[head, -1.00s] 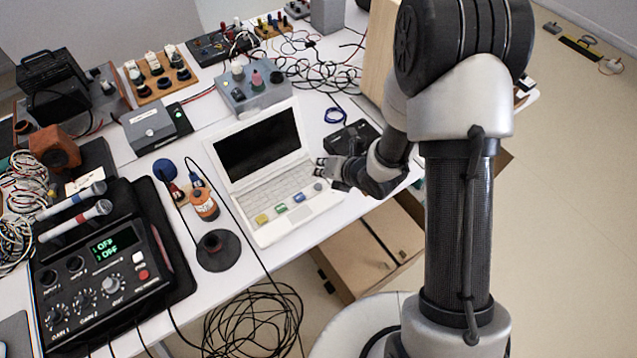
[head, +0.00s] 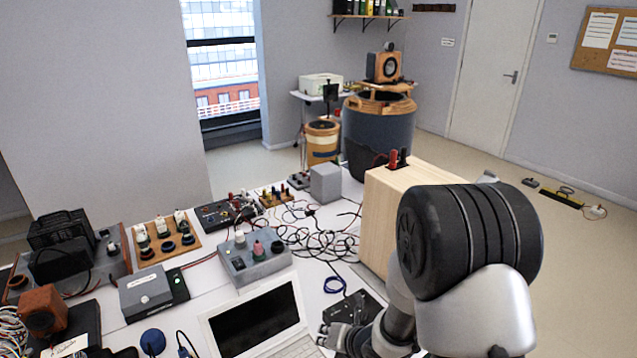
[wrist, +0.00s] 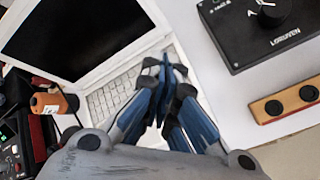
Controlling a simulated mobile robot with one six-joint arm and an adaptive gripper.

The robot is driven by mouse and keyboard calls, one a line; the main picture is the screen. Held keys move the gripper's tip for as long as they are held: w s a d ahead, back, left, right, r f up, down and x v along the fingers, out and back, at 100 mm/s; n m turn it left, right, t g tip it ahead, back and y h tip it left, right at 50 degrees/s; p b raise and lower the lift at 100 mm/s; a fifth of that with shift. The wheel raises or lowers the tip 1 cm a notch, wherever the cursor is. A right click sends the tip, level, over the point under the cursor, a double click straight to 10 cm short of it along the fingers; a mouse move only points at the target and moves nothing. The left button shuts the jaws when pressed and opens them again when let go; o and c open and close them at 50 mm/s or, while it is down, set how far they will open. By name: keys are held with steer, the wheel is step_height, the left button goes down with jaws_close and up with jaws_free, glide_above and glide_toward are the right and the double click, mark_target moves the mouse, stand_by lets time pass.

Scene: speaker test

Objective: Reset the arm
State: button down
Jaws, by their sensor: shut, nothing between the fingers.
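My gripper (head: 336,330) is at the lower edge of the head view, beside the right side of a white laptop (head: 283,348). In the wrist view my gripper (wrist: 168,68) points away from me, its blue-grey fingers together and empty. It is over or near the right edge of the laptop keyboard (wrist: 118,92); the height above it is hard to tell. My arm rises at the right of the head view and hides part of the table there.
A black box with a dial (wrist: 262,25) lies close right of the fingers, with an orange block (wrist: 287,100) near it. A tall wooden box (head: 390,205) stands behind my arm. Tangled cables (head: 315,232) and a grey knob box (head: 255,262) fill the table behind the laptop.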

steer(key=s+d+r+m+h, duration=0.3)
steer(key=d+r+m, duration=0.3)
steer(key=r+m, duration=0.3)
steer(key=s+d+r+m+h, duration=0.35)
steer(key=d+r+m, duration=0.35)
steer(key=r+m, duration=0.25)
steer(key=s+r+m+g, duration=0.1)
steer(key=s+r+m, duration=0.2)
steer(key=s+m, duration=0.4)
steer(key=s+r+m+g+y, duration=0.1)
steer(key=s+r+m, duration=0.2)
steer(key=s+m, duration=0.5)
steer(key=s, duration=0.5)
steer(key=shift+a+r+g, duration=0.2)
steer(key=shift+r+g, duration=0.1)
steer(key=shift+r, duration=0.1)
